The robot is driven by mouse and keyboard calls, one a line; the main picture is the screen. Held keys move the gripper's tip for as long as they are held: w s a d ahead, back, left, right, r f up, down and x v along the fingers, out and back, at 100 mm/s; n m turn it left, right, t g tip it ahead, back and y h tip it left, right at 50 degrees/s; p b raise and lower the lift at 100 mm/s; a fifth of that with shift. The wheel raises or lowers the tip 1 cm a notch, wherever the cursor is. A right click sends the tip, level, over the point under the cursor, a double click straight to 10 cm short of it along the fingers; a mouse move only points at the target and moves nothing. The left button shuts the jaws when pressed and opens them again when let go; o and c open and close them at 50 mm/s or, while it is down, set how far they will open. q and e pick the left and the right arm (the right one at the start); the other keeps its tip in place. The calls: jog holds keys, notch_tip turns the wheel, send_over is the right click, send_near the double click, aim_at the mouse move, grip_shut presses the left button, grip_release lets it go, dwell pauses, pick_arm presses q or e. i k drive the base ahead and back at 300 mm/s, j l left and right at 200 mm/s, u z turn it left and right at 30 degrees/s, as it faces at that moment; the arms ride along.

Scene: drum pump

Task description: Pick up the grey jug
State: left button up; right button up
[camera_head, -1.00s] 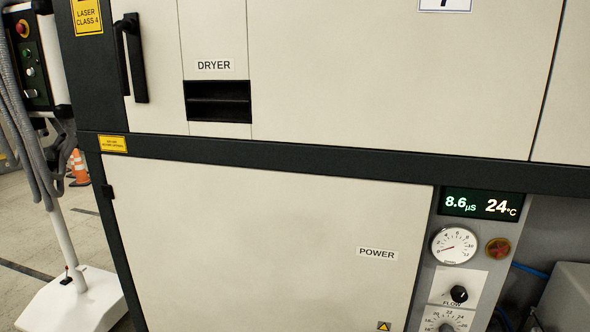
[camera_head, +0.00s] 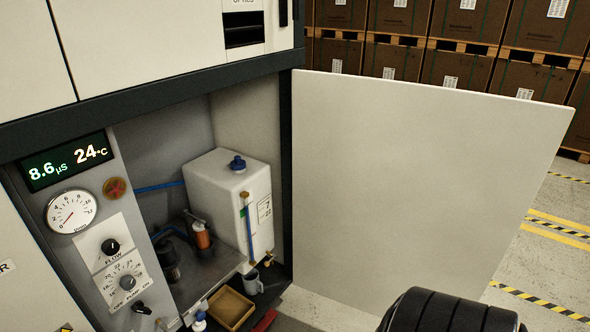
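A small grey jug (camera_head: 252,281) with a handle stands low in the open cabinet bay, below the front of the white tank (camera_head: 226,193). It is to the right of a tan tray (camera_head: 230,308). Its top and side show, and nothing clearly covers it. Neither of my grippers is in view. A black ribbed part at the bottom right looks like my own arm, with no fingers showing.
The cabinet door (camera_head: 400,180) stands wide open to the right of the bay. A control panel (camera_head: 103,240) flanks the bay on the left. Striped floor is free at right.

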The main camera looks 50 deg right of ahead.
aim_at(254, 284)
jog(key=z, duration=1.3)
jog(key=u, duration=0.4)
